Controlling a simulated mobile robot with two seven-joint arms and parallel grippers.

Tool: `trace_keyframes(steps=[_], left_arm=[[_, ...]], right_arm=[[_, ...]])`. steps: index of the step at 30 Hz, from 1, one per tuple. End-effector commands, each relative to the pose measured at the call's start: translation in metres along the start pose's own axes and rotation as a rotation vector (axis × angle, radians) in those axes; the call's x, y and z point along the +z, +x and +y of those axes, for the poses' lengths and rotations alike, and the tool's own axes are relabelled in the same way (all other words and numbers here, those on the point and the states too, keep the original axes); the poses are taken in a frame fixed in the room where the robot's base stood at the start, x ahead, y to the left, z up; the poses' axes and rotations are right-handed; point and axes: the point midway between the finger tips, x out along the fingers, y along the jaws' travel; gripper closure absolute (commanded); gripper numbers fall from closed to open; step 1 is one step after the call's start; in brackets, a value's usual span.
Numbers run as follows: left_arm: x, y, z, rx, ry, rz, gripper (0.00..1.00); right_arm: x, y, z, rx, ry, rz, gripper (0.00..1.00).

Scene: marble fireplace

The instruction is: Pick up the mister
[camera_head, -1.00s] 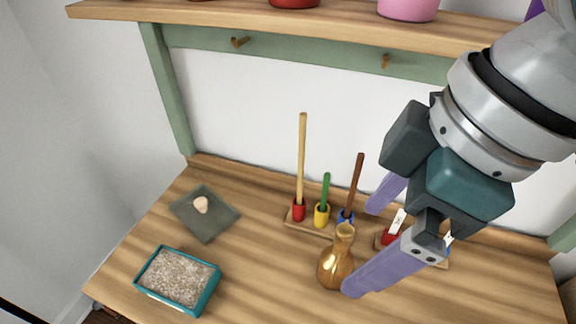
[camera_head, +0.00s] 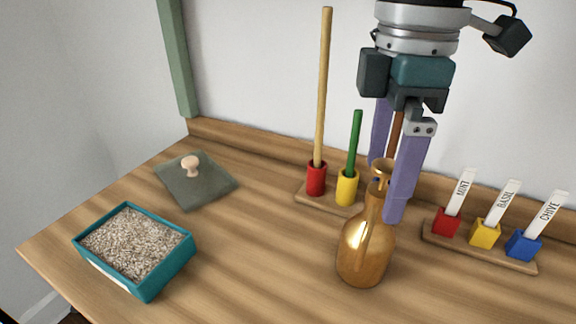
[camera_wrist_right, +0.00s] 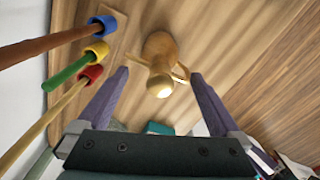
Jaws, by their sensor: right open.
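The mister, a shiny gold-brown bottle with a round body and narrow neck (camera_head: 365,250), stands upright on the wooden bench right of centre. In the right wrist view the mister (camera_wrist_right: 158,48) appears from above, its top between the fingertips. My right gripper (camera_head: 387,190) points down at its neck and top. Its purple fingers are spread, one behind the neck and one at its right. In the right wrist view my right gripper (camera_wrist_right: 158,76) is open, with a gap on both sides of the mister. My left gripper is not in view.
Close behind the mister, a rack holds tall sticks in red (camera_head: 316,178) and yellow (camera_head: 347,188) cups; a brown stick is partly hidden. Labelled markers in coloured blocks (camera_head: 485,233) stand right. A teal tray of grit (camera_head: 170,272) and a grey plate (camera_head: 215,190) lie left.

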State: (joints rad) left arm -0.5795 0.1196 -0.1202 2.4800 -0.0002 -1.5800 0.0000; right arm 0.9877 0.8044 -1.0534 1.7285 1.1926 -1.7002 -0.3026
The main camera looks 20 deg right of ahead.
Motion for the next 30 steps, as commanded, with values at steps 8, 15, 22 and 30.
trace_keyframes(steps=[8,15,22,30], left_arm=[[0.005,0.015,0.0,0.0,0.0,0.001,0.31],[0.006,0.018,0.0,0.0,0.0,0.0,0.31],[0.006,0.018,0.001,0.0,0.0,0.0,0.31],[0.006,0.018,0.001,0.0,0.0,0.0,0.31]], right_arm=[[0.0,0.053,-0.001,-0.001,-0.001,-0.001,0.0],[0.0,0.071,0.0,0.001,-0.001,0.001,0.0],[0.0,0.07,0.0,0.002,-0.001,0.001,0.05],[-0.001,0.07,0.0,0.002,-0.001,0.001,0.35]])
